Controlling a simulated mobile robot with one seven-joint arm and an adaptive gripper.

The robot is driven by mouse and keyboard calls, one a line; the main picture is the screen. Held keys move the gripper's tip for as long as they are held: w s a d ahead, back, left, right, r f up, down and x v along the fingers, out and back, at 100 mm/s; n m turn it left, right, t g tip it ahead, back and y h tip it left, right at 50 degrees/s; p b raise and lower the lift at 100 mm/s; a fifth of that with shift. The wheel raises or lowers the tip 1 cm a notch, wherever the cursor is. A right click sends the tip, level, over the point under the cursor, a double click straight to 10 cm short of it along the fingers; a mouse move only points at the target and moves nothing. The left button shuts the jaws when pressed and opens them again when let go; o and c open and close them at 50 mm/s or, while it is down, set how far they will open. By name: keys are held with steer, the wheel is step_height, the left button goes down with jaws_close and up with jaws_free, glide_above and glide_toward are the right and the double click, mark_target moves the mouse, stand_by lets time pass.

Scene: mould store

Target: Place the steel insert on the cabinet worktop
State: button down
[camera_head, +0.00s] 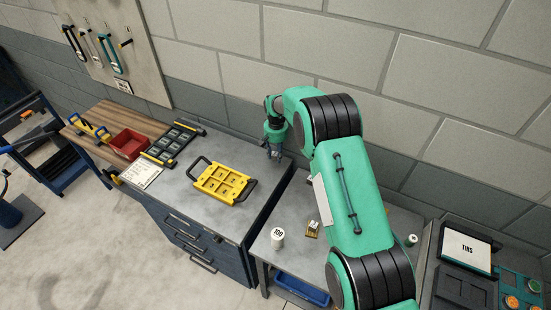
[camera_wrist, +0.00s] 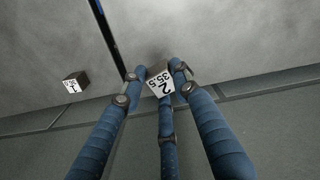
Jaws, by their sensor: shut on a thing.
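My gripper (camera_wrist: 160,78) is shut on a steel insert (camera_wrist: 160,84), a small grey block whose white label reads "2" and "35.5". In the head view my gripper (camera_head: 274,153) points down over the back right part of the cabinet worktop (camera_head: 228,150), near the wall; the insert is hard to make out there. The grey worktop also shows under the fingers in the wrist view (camera_wrist: 235,40). I cannot tell how high the insert is above it. A second block (camera_wrist: 75,84), labelled "1", sits apart on the surface across the dark gap.
A yellow tray (camera_head: 222,184) with black handles stands in the worktop's middle. A black rack (camera_head: 172,143), a paper sheet (camera_head: 141,175) and a red bin (camera_head: 129,144) are further left. A bench (camera_head: 262,245) with a white "100" pot (camera_head: 277,238) adjoins on the right. The worktop behind the yellow tray is clear.

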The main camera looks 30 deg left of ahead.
mark_target(275, 158)
steer(key=shift+w+a, duration=0.3)
steer(key=shift+w, duration=0.05)
steer(key=shift+f+p, duration=0.4)
steer(key=shift+f, duration=1.35)
steer(key=shift+f, duration=0.1)
steer(key=c, duration=1.4)
jaws_free()
steer(key=shift+o, duration=0.2)
steer(key=shift+r+b, duration=0.75)
steer(key=shift+r, duration=5.35)
